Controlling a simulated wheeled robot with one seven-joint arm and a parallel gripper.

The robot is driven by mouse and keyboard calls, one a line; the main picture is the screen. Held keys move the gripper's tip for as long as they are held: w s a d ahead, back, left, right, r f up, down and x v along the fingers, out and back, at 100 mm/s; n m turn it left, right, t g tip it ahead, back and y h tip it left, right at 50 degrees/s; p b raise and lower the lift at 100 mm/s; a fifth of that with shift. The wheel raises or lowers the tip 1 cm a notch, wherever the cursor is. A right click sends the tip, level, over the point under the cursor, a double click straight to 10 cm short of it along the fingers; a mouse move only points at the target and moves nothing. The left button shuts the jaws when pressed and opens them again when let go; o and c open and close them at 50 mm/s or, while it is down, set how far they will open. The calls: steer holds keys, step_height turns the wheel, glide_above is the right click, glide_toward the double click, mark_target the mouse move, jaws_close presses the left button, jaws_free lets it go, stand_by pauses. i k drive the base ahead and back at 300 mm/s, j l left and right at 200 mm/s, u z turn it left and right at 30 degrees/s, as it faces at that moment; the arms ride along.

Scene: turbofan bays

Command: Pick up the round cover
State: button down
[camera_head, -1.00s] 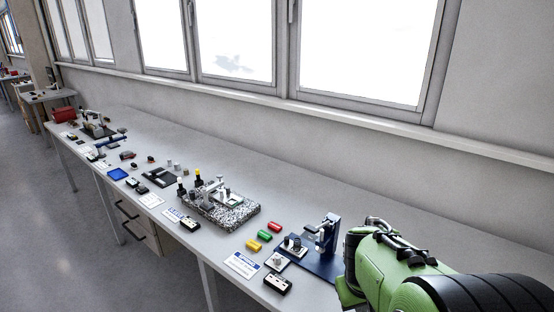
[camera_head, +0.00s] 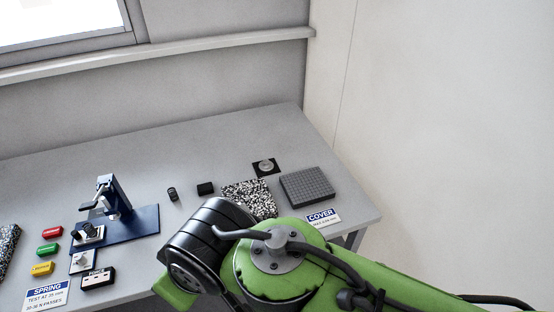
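A small round grey piece (camera_head: 265,165), which looks like the round cover, sits on a black square pad towards the back of the bench. A sign reading COVER (camera_head: 322,217) stands near the bench's right front edge. My green and black arm crosses the lower middle of the view, in front of this area, and hides part of the bench front. My gripper itself does not show, so I cannot see whether it is open or shut.
A dark grey gridded block (camera_head: 306,187) and a speckled black-and-white plate (camera_head: 248,198) lie near the pad. A small black block (camera_head: 205,188) and a dark cylinder (camera_head: 172,194) stand left. A blue press stand (camera_head: 140,222) is further left. A wall rises beyond the bench's right end.

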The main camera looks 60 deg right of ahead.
mark_target(265, 165)
steer(key=z, duration=1.9)
steer(key=i+l+u, duration=0.25)
steer(key=u, duration=0.2)
steer(key=i+l+u, duration=0.2)
steer(key=u, duration=0.25)
steer(key=i+l+u, duration=0.15)
steer(key=l+u, duration=0.3)
